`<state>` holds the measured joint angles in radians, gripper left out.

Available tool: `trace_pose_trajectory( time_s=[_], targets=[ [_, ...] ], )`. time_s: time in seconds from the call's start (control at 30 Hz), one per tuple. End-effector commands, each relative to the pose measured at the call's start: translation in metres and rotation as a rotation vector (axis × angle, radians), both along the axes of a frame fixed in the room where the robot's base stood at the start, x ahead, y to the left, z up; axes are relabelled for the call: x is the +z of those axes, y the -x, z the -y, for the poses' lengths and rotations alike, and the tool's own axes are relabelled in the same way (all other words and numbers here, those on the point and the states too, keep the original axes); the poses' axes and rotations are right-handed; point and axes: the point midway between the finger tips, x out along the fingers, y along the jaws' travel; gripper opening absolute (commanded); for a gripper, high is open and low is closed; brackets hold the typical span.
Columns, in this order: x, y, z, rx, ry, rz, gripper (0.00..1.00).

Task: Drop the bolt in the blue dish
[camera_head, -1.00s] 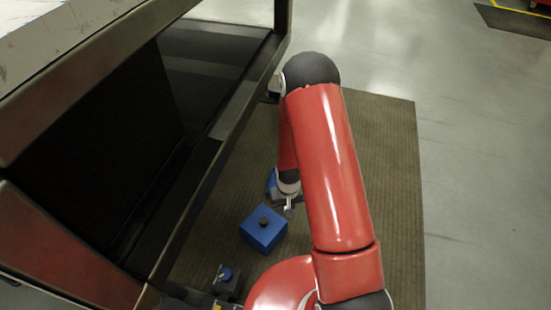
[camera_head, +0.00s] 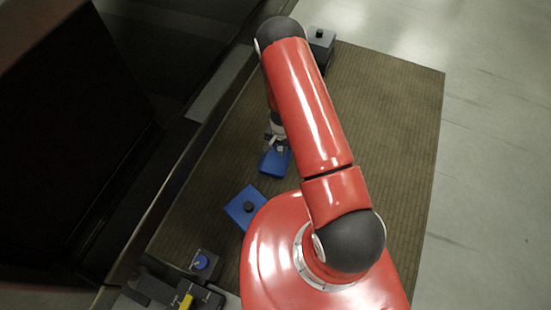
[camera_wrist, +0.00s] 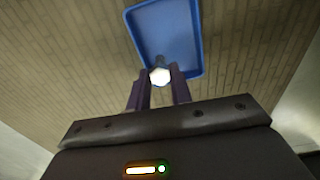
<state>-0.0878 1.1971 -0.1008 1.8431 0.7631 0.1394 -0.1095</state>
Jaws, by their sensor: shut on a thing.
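The blue dish (camera_head: 272,165) is a shallow tray on the brown mat, just below my gripper (camera_head: 280,148) in the head view. In the wrist view the dish (camera_wrist: 180,22) shows its raised rim and empty-looking floor beyond the fingertips. My gripper (camera_wrist: 160,82) is shut on the bolt (camera_wrist: 160,75), whose pale hexagonal head shows between the dark fingers. The bolt's head overlaps the near part of the dish in that view. The bolt is held above the dish; its height cannot be told.
A blue block with a black knob (camera_head: 244,213) sits nearer me. A dark block with a blue knob (camera_head: 200,263) and a yellow-marked piece (camera_head: 186,301) lie at lower left. A dark block (camera_head: 320,45) stands at the far end. The mat (camera_head: 390,130) is clear at right.

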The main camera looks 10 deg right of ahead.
Motion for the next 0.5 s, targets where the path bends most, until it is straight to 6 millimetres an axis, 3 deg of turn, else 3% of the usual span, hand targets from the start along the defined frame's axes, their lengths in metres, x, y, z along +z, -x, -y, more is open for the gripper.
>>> trace_pose_trajectory(
  time_s=[0.3, 0.5],
  targets=[
    [-0.04, 0.0, 0.0, 0.0, 0.0, 0.0, 0.01],
    [-0.049, 0.0, 0.0, 0.001, 0.001, 0.001, 0.01]
  ],
)
